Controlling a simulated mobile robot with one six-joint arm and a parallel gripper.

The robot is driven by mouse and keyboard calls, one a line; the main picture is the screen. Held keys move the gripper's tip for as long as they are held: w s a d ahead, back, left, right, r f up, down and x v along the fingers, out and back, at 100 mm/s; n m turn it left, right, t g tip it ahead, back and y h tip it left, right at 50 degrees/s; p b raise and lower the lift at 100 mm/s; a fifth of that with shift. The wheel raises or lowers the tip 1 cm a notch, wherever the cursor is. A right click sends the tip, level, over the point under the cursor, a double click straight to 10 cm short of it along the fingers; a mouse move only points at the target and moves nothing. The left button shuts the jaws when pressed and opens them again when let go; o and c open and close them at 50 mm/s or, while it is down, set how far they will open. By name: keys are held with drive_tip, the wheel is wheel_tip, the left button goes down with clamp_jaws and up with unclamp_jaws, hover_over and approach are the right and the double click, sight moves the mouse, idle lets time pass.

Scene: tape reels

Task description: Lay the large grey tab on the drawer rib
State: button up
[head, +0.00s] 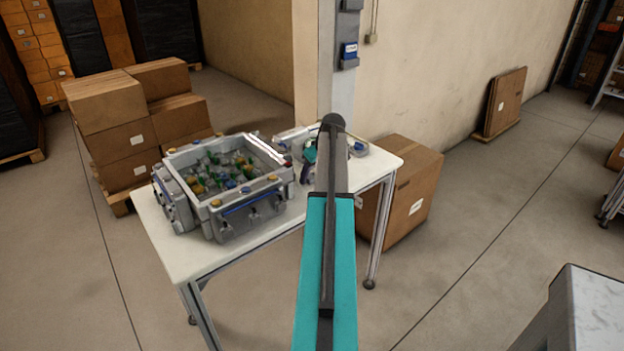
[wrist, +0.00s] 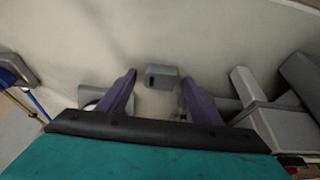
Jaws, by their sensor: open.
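In the wrist view my gripper (wrist: 160,82) is open, with a purple finger on each side. A small grey block (wrist: 162,71) with a darker front lies on the pale tabletop, between the fingertips and slightly beyond them. It may be the large grey tab; I cannot tell for sure. The fingers do not visibly grip it. Larger grey parts (wrist: 243,83) lie to the right of the fingers. In the head view my arm covers most of the gripper (head: 309,160) and the block. I cannot pick out the drawer rib.
The white table (head: 180,248) carries a grey open-topped box (head: 240,222) with many small coloured pieces inside, left of my arm. Other grey equipment (head: 357,148) stands at the table's back right. Cardboard boxes (head: 415,190) stand behind the table. Bare tabletop shows along its front.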

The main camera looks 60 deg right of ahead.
sight(313, 177)
drive_tip(key=shift+c, duration=0.4)
drive_tip(key=c, duration=1.1)
drive_tip(key=shift+r, duration=0.1)
drive_tip(key=shift+c, duration=0.2)
wheel_tip(313, 177, up, 10)
drive_tip(key=b, duration=0.2)
